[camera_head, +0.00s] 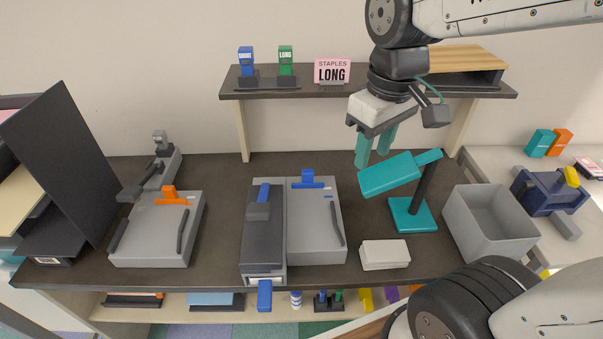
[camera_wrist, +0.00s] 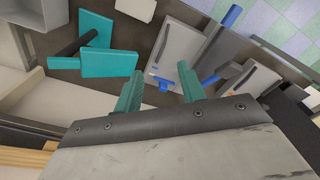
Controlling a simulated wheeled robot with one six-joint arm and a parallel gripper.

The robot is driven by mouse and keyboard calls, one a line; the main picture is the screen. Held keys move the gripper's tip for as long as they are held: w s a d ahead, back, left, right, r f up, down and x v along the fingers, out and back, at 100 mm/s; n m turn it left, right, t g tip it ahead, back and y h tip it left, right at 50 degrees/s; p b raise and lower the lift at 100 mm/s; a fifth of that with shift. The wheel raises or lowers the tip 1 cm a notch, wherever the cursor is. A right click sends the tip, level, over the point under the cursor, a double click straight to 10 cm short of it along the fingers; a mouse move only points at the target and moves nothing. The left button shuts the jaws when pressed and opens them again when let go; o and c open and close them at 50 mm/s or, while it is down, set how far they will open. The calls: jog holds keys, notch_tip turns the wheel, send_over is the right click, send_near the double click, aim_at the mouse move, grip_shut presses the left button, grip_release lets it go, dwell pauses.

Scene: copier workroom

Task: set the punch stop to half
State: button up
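No label marks the punch or a half position. To the left is a grey device (camera_head: 150,240) with an orange clip (camera_head: 170,193). My gripper (camera_head: 376,147) is open and empty, above the desk's back right. In the wrist view, the blue clip (camera_wrist: 162,84) appears between the teal fingertips (camera_wrist: 160,90).
A teal lamp-like stand (camera_head: 410,215), a white box (camera_head: 385,254) and a grey bin (camera_head: 490,238) occupy the desk's right. A shelf (camera_head: 310,92) holds a blue and a green stapler and a pink staples box (camera_head: 332,71). A dark upright panel (camera_head: 65,165) stands at left.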

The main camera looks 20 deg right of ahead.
jog(key=w+a+f+n, duration=0.1)
jog(key=w+f+n, duration=0.4)
jog(key=w, duration=0.6)
jog(key=n+g, duration=0.1)
jog(key=n, duration=0.4)
send_over(308, 171)
notch_tip(308, 171, down, 11)
jog(key=shift+s+f, duration=0.1)
jog(key=shift+s, duration=0.05)
jog(key=shift+w+f+n, duration=0.2)
jog(key=shift+n, duration=0.2)
notch_tip(308, 171, down, 7)
jog(key=shift+f, duration=0.2)
